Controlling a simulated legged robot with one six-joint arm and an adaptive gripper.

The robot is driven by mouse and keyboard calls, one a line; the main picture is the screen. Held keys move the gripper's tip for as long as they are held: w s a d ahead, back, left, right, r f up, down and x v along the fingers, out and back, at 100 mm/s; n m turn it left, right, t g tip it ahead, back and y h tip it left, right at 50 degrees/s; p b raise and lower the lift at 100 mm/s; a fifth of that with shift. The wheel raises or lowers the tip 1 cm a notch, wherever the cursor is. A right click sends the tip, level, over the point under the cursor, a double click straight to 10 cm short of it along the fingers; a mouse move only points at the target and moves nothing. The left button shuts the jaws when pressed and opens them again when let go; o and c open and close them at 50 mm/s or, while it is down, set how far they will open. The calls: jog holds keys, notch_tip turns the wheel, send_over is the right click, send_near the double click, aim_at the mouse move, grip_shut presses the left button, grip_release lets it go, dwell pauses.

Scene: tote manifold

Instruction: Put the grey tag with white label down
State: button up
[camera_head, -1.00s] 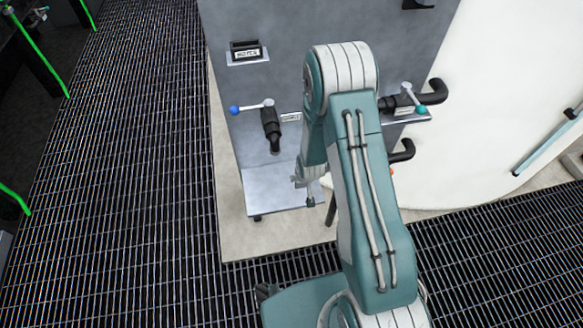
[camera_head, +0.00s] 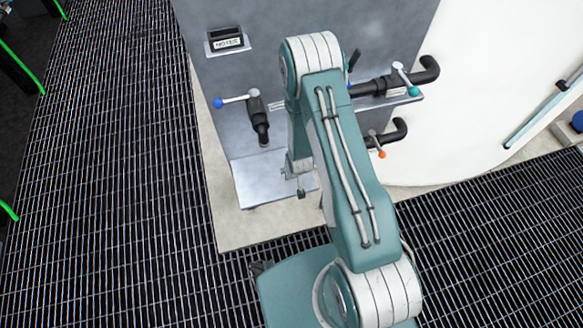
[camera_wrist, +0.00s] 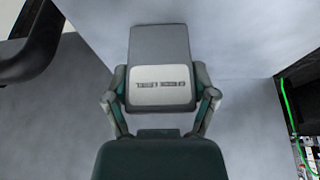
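The grey tag with white label (camera_wrist: 158,42) shows in the wrist view, its grey part pointing away and its printed white label nearest me. My gripper (camera_wrist: 161,98) has one finger on each side of the label and is closed on it. In the head view my gripper (camera_head: 299,188) hangs low, over or in front of the right part of a light grey shelf (camera_head: 258,178). The tag cannot be made out clearly there. I cannot tell whether the tag touches any surface.
A grey panel (camera_head: 232,75) carries a labelled holder (camera_head: 227,41), a black valve with a blue-knobbed lever (camera_head: 258,115) and black pipes (camera_head: 395,82) at right. The shelf's left part is bare. Grating floor (camera_head: 110,170) lies at left.

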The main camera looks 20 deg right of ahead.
jog(key=shift+o, duration=1)
jog(key=shift+a, duration=0.15)
jog(key=shift+r, duration=0.1)
jog(key=w+r+v, duration=0.1)
jog(key=w+v, duration=0.3)
jog(key=v, duration=1.2)
jog(key=w+r+v, duration=0.2)
jog(key=w+v, duration=0.1)
jog(key=v, duration=1.3)
jog(key=s+r+t, duration=0.1)
jog(key=s+r, duration=1.5)
jog(key=shift+s+r, duration=0.2)
jog(key=shift+r, duration=0.2)
